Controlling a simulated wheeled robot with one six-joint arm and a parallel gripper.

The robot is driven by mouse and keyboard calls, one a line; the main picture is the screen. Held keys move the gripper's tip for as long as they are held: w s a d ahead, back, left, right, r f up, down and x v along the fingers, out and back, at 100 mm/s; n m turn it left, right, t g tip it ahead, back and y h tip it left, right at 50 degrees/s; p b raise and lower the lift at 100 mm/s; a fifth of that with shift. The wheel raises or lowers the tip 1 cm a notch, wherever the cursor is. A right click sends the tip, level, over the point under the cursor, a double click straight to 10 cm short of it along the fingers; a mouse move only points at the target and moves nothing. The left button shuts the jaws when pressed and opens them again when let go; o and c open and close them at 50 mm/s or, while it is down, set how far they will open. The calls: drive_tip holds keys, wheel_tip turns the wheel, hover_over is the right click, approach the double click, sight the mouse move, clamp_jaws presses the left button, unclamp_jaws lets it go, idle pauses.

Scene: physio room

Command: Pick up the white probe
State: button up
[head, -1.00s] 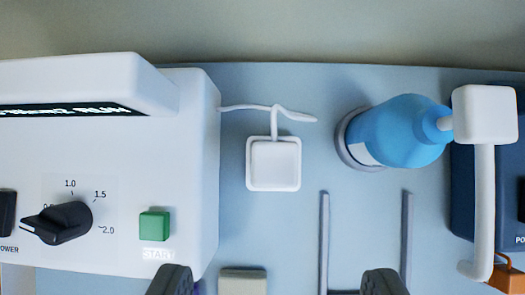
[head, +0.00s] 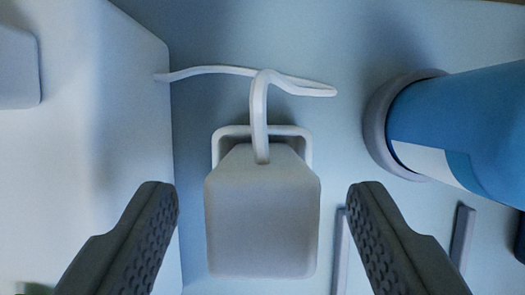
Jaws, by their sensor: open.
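The white probe (head: 262,225) is a blocky body in the middle of the head view, seen from above. Its lower part sits within a white square rim (head: 230,132), which shows behind its top end. A white cable (head: 258,105) rises from the probe and bends over near the top. My gripper (head: 262,195) is open, with one dark ridged finger left of the probe and one right of it. Clear gaps show on both sides, and neither finger appears to touch it. How far down the fingertips reach beside the probe is hard to tell.
A white machine (head: 130,120) stands close on the left. A blue bottle (head: 465,120) in a grey ring (head: 375,120) stands close on the right. Grey rails (head: 462,235) lie at lower right. The pale blue surface (head: 300,40) is bare behind the cable.

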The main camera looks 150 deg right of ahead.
drive_tip(key=x, duration=0.3)
drive_tip(key=shift+f, duration=0.1)
drive_tip(key=c, duration=1.1)
drive_tip(key=shift+o, duration=0.2)
